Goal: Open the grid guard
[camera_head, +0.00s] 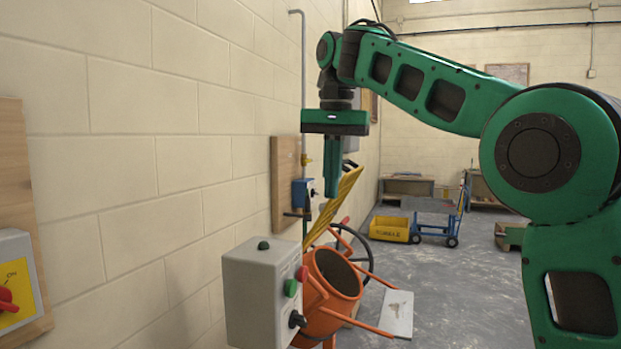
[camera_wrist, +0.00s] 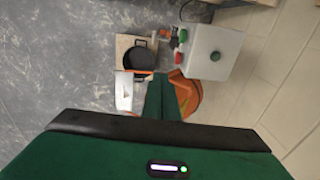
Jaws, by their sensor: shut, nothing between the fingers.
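The yellow grid guard (camera_head: 338,202) stands steeply raised behind the orange mixer tub (camera_head: 336,272), leaning up and to the right. The round mouth of the tub is uncovered and faces up. My green gripper (camera_head: 331,194) points straight down above the tub, shut and empty. Its fingers overlap the guard in the head view, and I cannot tell whether they touch it. In the wrist view my shut gripper (camera_wrist: 161,80) hides much of the orange tub (camera_wrist: 190,97) below. Little of the guard can be made out there.
A grey control box (camera_head: 262,290) with green and red buttons stands at the front left of the tub. A white plate (camera_head: 397,313) juts out right. A blue switch box (camera_head: 304,192) is on the wall board. A yellow bin (camera_head: 389,229) and blue cart (camera_head: 437,231) stand farther back on open floor.

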